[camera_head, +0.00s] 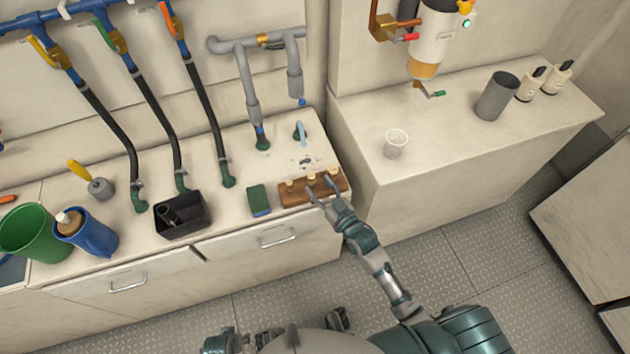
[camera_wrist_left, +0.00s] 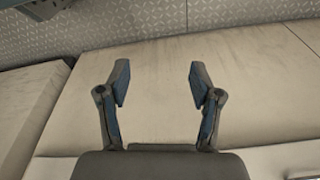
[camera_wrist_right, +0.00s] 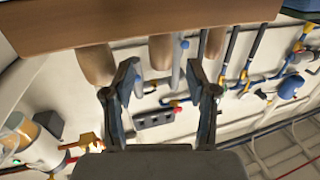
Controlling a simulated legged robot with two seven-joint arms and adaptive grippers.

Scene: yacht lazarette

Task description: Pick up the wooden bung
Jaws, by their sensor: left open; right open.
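A brown wooden rack (camera_head: 296,197) sits at the right end of the left counter. It holds three pale wooden bungs; the middle wooden bung (camera_head: 311,180) stands upright. My right gripper (camera_head: 321,191) is open at the rack's front. In the right wrist view the rack (camera_wrist_right: 150,25) crosses the top, with the middle bung (camera_wrist_right: 160,53) between the open fingertips (camera_wrist_right: 162,68), nothing gripped. One bung (camera_wrist_right: 95,65) shows left, another (camera_wrist_right: 215,42) right. Whether the fingers touch the middle one is unclear. My left gripper (camera_wrist_left: 158,82) is open and empty, facing pale cabinet surfaces.
A green-topped sponge (camera_head: 259,200) lies left of the rack, then a black bin (camera_head: 182,215). Hoses and a grey pipe (camera_head: 250,90) rise behind. A clear cup (camera_head: 396,143) and grey tumbler (camera_head: 496,97) stand on the right counter. The floor in front is open.

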